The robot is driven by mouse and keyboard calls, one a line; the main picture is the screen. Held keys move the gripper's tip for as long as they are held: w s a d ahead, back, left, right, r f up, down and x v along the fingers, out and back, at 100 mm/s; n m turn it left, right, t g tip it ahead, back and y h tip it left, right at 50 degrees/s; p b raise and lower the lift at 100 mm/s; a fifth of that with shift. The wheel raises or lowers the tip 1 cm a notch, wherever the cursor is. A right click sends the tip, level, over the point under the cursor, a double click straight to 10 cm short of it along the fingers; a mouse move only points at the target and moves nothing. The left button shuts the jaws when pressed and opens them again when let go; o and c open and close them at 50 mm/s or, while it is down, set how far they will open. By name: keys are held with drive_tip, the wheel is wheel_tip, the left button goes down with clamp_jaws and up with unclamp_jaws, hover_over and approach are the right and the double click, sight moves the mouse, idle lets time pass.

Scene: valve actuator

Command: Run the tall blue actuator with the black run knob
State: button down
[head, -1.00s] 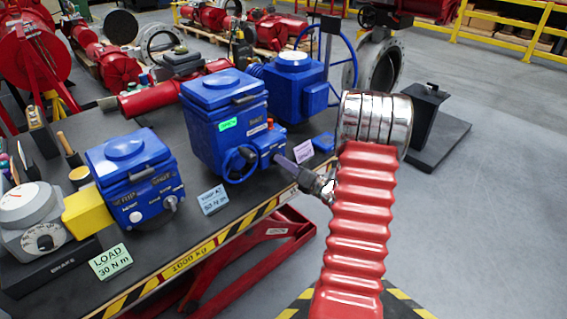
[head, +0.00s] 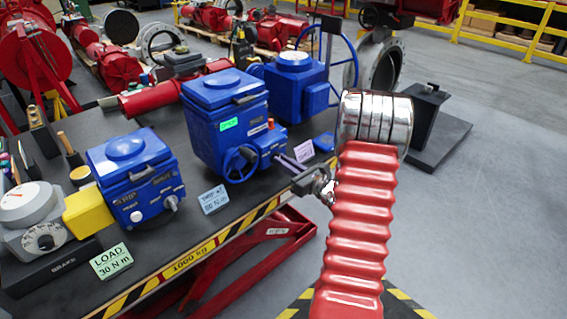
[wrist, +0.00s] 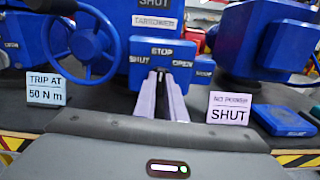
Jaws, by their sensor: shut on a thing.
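The tall blue actuator (head: 207,128) stands in the middle of the bench, with a blue handwheel (head: 240,163) on its front. In the wrist view its front panel (wrist: 163,52) carries STOP, SHUT and OPEN labels. My gripper (head: 279,158) reaches this panel from the right. In the wrist view the two fingers of my gripper (wrist: 160,74) are close together at the panel, below the STOP label and between SHUT and OPEN. They are shut on the black run knob, which is mostly hidden between the fingertips.
A shorter blue actuator (head: 135,180) with a yellow coupling and gauge stands left. Another blue unit (head: 293,85) stands behind right. Cards stand in front: TRIP AT 50 N m (wrist: 46,90) and NO POWER SHUT (wrist: 229,109). A blue flat piece (wrist: 284,120) lies right.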

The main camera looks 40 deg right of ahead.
idle(0.3)
drive_tip(key=c, duration=1.8)
unclamp_jaws()
drive_tip(key=shift+n, duration=0.3)
drive_tip(key=shift+s, duration=0.1)
drive_tip(key=s, duration=1.3)
drive_tip(key=shift+s+d+f, duration=0.1)
drive_tip(key=shift+s+d, duration=0.05)
drive_tip(key=shift+s, duration=0.15)
